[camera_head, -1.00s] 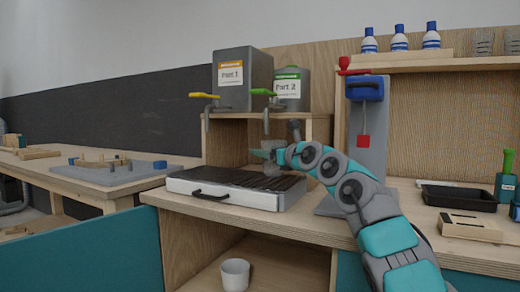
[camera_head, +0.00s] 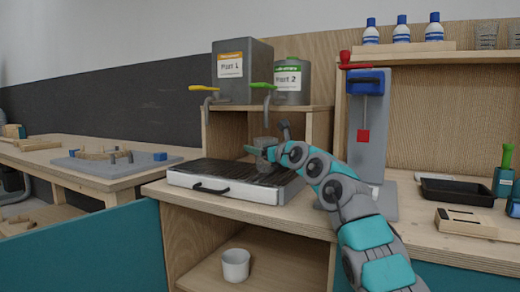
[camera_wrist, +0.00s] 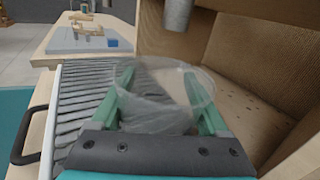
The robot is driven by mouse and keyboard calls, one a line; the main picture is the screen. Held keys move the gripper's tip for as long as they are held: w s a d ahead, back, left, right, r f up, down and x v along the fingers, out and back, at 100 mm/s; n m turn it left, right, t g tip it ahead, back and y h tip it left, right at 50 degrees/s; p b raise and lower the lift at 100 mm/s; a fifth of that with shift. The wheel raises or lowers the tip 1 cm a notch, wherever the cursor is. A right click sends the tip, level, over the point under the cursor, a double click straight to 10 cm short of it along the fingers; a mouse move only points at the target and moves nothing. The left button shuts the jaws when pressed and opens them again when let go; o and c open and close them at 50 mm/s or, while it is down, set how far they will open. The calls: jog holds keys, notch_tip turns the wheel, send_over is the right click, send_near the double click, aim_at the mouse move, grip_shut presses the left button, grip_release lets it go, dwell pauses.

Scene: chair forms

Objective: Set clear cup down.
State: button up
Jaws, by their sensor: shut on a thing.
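The clear cup (camera_head: 266,152) is see-through and looks roughly upright above the slatted tray, below the green tap. It also shows in the wrist view (camera_wrist: 160,112), with its open rim facing up between the two green fingers. My gripper (camera_head: 258,151) is shut on the cup's sides, and both fingers show in the wrist view (camera_wrist: 157,88). The tray (camera_head: 215,196) has dark slats, a white front and a black handle. I cannot tell whether the cup's base touches the slats.
The Part 1 container (camera_head: 243,72) and Part 2 container (camera_head: 293,83) stand on a shelf above, with taps hanging over the tray. A grey spout (camera_wrist: 178,14) is close beyond the cup. The tray's left slats are clear. A white cup (camera_head: 235,265) stands on the lower shelf.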

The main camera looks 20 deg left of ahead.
jog(key=shift+f, duration=0.25)
jog(key=o, duration=0.8)
jog(key=shift+o, duration=0.2)
jog(key=shift+r, duration=0.25)
jog(key=shift+s+d+f, duration=0.1)
jog(key=shift+d+f, duration=0.05)
jog(key=shift+d, duration=0.1)
jog(key=b+v, duration=0.2)
jog(key=v, duration=0.1)
jog(key=shift+f+b, duration=0.15)
jog(key=shift+b, duration=0.2)
jog(key=shift+s+d, duration=0.2)
jog(key=shift+d, duration=0.1)
jog(key=shift+r+b+v, duration=0.1)
jog(key=shift+b+v, duration=0.95)
jog(key=shift+v, duration=0.7)
jog(key=shift+r+b+v, duration=0.15)
jog(key=shift+b+v, duration=0.85)
jog(key=shift+v, duration=0.8)
jog(key=shift+s+d, duration=0.25)
